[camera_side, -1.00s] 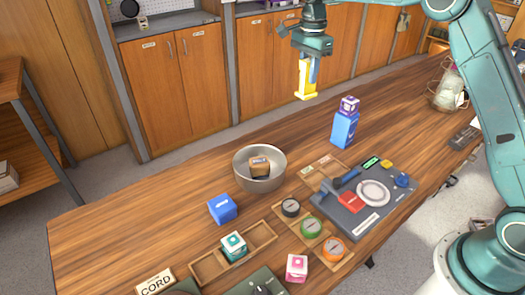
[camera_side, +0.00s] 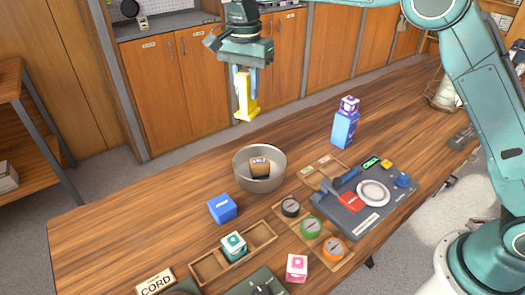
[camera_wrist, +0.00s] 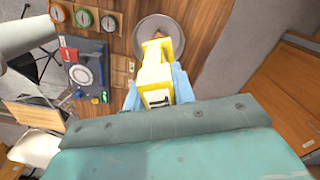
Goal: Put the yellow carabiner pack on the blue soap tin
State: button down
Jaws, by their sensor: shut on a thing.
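My gripper (camera_side: 244,86) is shut on the yellow carabiner pack (camera_side: 246,106) and holds it high above the table, above and behind the metal bowl in the side view. The pack (camera_wrist: 155,75) also shows between my fingers (camera_wrist: 157,92) in the wrist view. A small blue block-shaped tin (camera_side: 222,209) with a white label sits on the table, in front and left of the bowl; it looks like the soap tin, but its label is unreadable. Its top is bare. It is not visible in the wrist view.
The metal bowl (camera_side: 240,175) holds a brown box (camera_side: 260,167). A tall blue box (camera_side: 344,130) with a purple cube (camera_side: 349,104) on top stands at the back right. A wooden tray (camera_side: 205,269) holds a teal box (camera_side: 233,246). Bare table lies left of the blue tin.

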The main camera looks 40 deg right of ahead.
jog(key=s+a+r+n, duration=0.2)
jog(key=s+a+n, duration=0.3)
jog(key=a, duration=0.7)
notch_tip(320, 180, down, 16)
jog(key=m, duration=0.1)
jog(key=shift+s+a, duration=0.2)
jog(key=shift+s, duration=0.1)
send_over(222, 204)
jog(key=shift+f, duration=2.05)
jog(key=shift+f, duration=0.15)
jog(key=c, duration=1.2)
grip_release()
jog(key=shift+o, duration=0.2)
